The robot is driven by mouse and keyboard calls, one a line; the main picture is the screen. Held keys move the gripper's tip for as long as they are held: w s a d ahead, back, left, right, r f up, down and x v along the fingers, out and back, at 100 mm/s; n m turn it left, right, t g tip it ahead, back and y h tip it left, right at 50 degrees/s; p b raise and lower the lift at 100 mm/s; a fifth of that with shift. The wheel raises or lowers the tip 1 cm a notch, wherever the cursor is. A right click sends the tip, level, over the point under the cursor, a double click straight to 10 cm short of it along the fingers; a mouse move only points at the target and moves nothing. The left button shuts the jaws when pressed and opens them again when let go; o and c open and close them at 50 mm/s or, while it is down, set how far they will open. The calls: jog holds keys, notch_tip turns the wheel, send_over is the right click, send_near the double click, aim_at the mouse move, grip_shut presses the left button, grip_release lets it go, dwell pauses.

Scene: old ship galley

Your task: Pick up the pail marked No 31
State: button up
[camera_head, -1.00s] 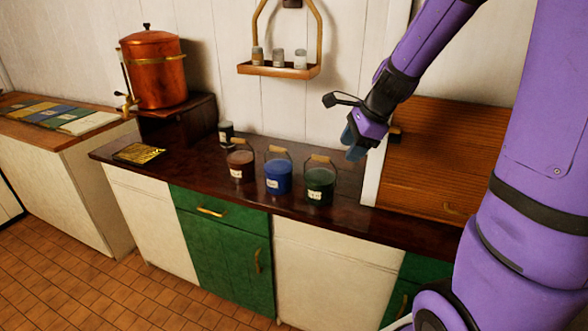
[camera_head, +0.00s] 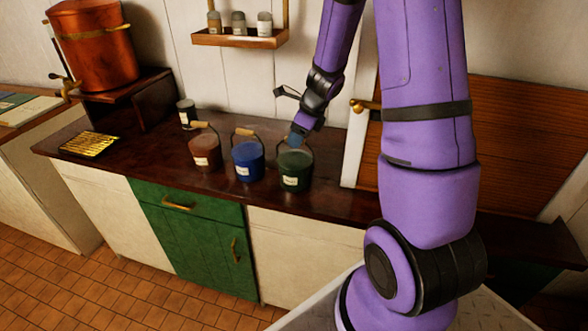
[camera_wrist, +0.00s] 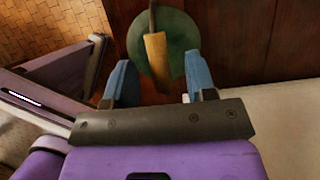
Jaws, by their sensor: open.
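Three pails with wooden grips stand in a row on the dark counter: a brown one (camera_head: 205,154), a blue one (camera_head: 248,162) and a green one (camera_head: 295,172). Each has a pale label, but the numbers are too small to read. My gripper (camera_head: 297,139) is just above the green pail. In the wrist view my gripper (camera_wrist: 155,85) is open, its blue fingers on either side of the green pail's wooden grip (camera_wrist: 155,58). The green pail's round top (camera_wrist: 178,38) shows below the grip. The fingers do not appear closed on the grip.
A dark jar (camera_head: 186,114) stands behind the brown pail. A yellow tray (camera_head: 90,145) lies at the counter's left, near a copper urn (camera_head: 92,45) on a stand. A wall shelf (camera_head: 240,39) with small jars hangs above.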

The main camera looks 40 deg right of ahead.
aim_at(295, 161)
jog(key=shift+x, duration=1.2)
jog(key=shift+c, duration=0.5)
grip_shut()
